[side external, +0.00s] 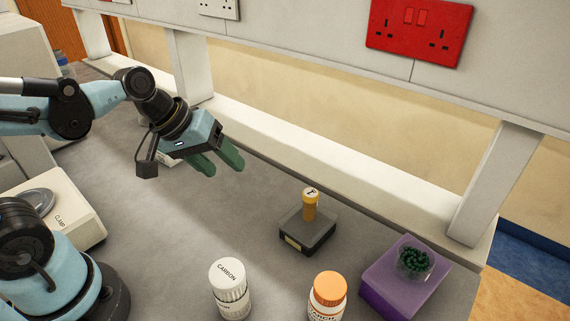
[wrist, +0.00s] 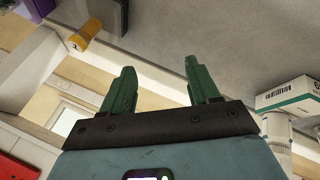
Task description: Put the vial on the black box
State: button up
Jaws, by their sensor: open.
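The vial (side external: 310,207) is amber with a pale marked cap. It stands upright on top of the black box (side external: 307,235), a low dark block with a yellowish label on its front. In the wrist view the vial (wrist: 86,35) shows at the upper left, against the dark edge of the black box (wrist: 108,13). My gripper (side external: 222,166) is open and empty, with green fingers, above the bench to the left of the vial and well apart from it. Its fingers (wrist: 160,68) also show spread in the wrist view, with nothing between them.
A purple box (side external: 385,285) bearing a clear dish of dark green pieces (side external: 415,261) stands right of the black box. A carbon bottle (side external: 231,289) and an orange-capped bottle (side external: 327,296) stand in front. A white carton (wrist: 288,95) shows in the wrist view. The middle bench is clear.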

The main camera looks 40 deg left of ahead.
jog(key=a+m+y, duration=0.1)
jog(key=m, duration=0.1)
jog(key=s+a+m+t, duration=0.1)
jog(key=a+r+m+y, duration=0.1)
jog(key=m, duration=0.1)
jog(key=shift+s+r+m+t+y, duration=0.1)
jog(key=shift+s+m+t+y, duration=0.2)
jog(key=shift+s+t, duration=0.1)
dwell(0.9)
